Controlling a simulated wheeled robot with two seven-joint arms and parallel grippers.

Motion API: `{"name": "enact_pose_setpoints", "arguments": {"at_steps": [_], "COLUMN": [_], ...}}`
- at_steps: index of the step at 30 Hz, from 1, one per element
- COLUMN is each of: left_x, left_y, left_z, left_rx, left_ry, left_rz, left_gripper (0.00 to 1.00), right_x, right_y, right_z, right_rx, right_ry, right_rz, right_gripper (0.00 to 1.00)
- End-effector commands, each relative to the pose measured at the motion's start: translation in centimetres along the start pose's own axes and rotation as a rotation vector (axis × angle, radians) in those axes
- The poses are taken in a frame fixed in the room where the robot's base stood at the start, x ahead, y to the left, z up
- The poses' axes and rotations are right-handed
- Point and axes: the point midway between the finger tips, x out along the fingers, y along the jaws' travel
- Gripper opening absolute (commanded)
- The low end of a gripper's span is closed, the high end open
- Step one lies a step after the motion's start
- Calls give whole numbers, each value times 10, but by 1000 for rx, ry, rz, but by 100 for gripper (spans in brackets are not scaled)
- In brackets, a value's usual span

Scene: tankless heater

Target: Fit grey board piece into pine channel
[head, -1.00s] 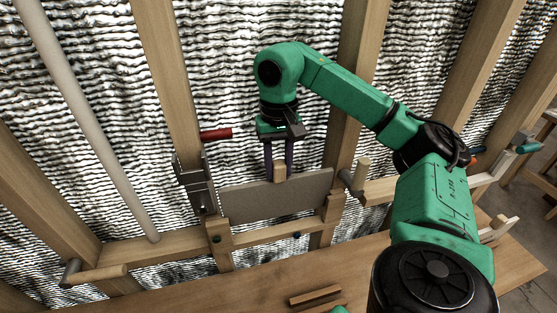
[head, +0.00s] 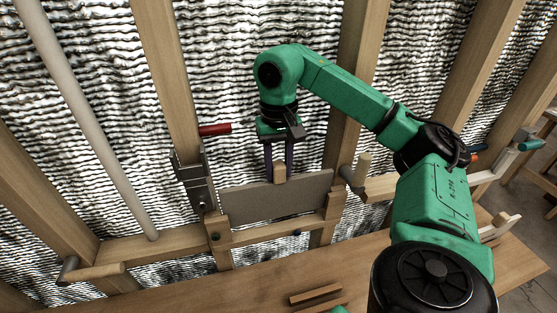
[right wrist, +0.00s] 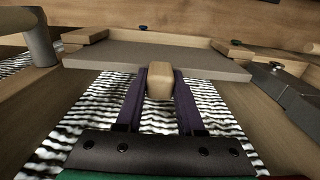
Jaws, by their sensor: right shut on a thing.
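The grey board piece (head: 280,198) stands on edge in front of the silver wall foil, between two short pine uprights. Its lower edge is close to the pine channel (head: 278,232); I cannot tell how deep it sits. In the right wrist view the board (right wrist: 140,58) spans most of the width. My right gripper (head: 279,174) is shut on the board's wooden knob (right wrist: 160,82), with its dark purple fingers (right wrist: 160,85) on either side. The right end of the board meets the right pine upright (head: 334,205). My left gripper is not in view.
A grey metal clamp (head: 195,187) with a red handle (head: 215,130) is beside the board's left end. A mallet-like tool (head: 356,176) is near the right end. Loose wood strips (head: 315,295) lie on the bench (head: 255,285). Wall studs (head: 357,70) flank the arm.

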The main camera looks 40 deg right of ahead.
Motion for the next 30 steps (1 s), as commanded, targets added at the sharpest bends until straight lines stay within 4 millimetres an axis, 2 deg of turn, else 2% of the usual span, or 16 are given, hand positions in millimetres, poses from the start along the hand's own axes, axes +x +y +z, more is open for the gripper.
{"name": "enact_pose_setpoints", "arguments": {"at_steps": [30], "left_x": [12], "left_y": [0], "left_z": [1], "left_rx": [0], "left_ry": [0], "left_rz": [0], "left_gripper": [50], "right_x": [15], "right_y": [0], "right_z": [0], "right_rx": [0], "right_ry": [1], "right_rz": [-1], "right_gripper": [0]}}
